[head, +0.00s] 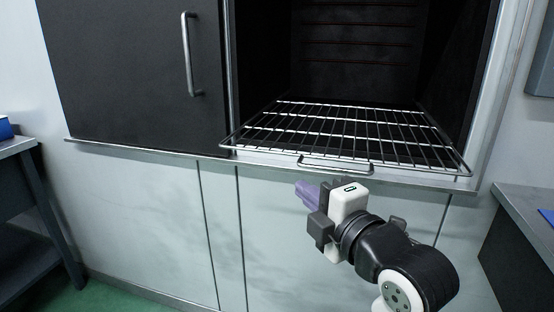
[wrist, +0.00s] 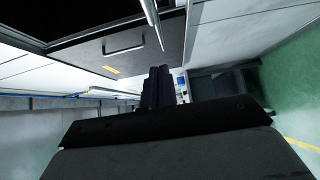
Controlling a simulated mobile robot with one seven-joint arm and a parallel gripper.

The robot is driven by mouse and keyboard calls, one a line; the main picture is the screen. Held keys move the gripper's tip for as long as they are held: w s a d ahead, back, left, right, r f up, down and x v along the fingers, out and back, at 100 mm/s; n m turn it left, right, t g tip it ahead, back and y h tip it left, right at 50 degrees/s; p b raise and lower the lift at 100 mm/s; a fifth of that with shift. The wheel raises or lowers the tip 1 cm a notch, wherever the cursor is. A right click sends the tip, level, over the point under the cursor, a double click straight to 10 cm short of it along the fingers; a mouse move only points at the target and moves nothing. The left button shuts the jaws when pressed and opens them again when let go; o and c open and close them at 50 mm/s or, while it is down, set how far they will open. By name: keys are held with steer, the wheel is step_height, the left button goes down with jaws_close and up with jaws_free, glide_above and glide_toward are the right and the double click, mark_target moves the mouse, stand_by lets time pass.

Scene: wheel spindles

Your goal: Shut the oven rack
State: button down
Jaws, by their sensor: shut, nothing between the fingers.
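The oven rack (head: 350,132) is a metal wire grid. It is slid partly out of the dark oven opening (head: 360,50), and its front edge reaches past the oven's sill. A wire handle loop (head: 335,165) is at the middle of its front edge. My gripper (head: 307,195) is shut and empty, with purple fingers, just below and in front of the handle loop; they look apart. In the wrist view the dark fingers (wrist: 158,88) are together. A thin metal bar (wrist: 152,22) shows at the top there, perhaps part of the rack.
A dark door panel (head: 135,70) with a vertical metal handle (head: 190,55) is left of the opening. Light cabinet fronts (head: 170,215) lie below the sill. A dark table (head: 35,220) stands at left and a grey counter (head: 525,215) at right.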

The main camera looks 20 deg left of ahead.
steer(key=p, duration=1.2)
glide_toward(275, 153)
steer(key=x, duration=0.5)
steer(key=shift+s+a+r, duration=0.1)
steer(key=shift+s+a, duration=0.2)
steer(key=shift+a, duration=0.1)
steer(key=shift+w, duration=0.6)
